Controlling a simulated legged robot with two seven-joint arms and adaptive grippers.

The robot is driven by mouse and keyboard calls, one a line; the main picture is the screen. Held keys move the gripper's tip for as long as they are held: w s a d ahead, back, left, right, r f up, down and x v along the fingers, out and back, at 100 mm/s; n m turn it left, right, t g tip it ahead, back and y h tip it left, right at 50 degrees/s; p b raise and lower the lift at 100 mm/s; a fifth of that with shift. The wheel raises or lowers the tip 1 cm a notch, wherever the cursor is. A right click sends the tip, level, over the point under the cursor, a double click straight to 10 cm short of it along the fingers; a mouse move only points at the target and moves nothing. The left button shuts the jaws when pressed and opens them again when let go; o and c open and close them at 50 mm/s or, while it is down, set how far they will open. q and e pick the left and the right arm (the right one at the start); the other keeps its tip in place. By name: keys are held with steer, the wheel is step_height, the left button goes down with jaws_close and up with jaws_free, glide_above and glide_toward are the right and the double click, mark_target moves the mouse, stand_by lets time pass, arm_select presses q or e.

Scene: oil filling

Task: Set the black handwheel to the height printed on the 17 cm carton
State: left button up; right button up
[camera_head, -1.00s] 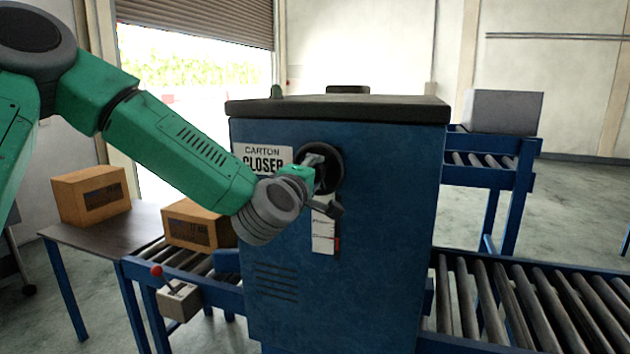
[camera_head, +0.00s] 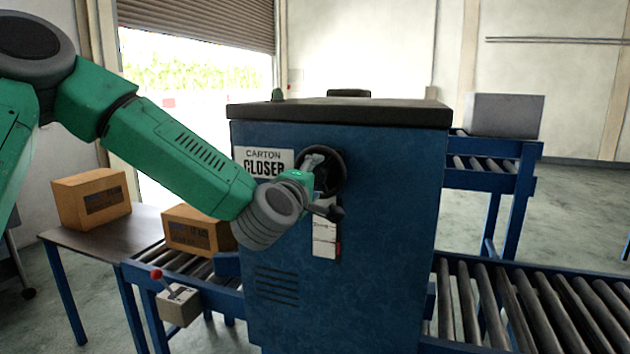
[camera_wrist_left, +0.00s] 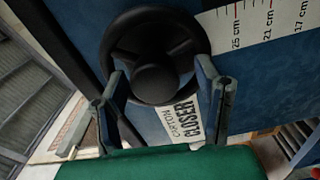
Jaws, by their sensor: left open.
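The black handwheel (camera_head: 334,166) is on the front of the blue carton closer machine (camera_head: 385,230), partly hidden by my left gripper (camera_head: 320,180). In the left wrist view the wheel (camera_wrist_left: 155,58) shows its rim, spokes and round hub. My left gripper (camera_wrist_left: 165,95) is open, its fingers apart on either side of the hub near the rim; I cannot tell whether they touch. A white scale (camera_head: 325,235) with a red mark sits below the wheel. Its 25, 21 and 17 cm marks show in the wrist view (camera_wrist_left: 268,22). A brown carton (camera_head: 197,230) with a dark label is on the left rollers.
Another brown carton (camera_head: 91,198) stands on a side table (camera_head: 75,237). A lever box with a red knob (camera_head: 176,302) is at the left conveyor. A grey box (camera_head: 506,114) stands on the rear rollers. The right conveyor (camera_head: 530,300) is empty.

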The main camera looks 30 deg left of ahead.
arm_select(q)
steer(key=v, duration=0.7)
steer(key=shift+f, duration=0.15)
steer(key=shift+s, duration=0.15)
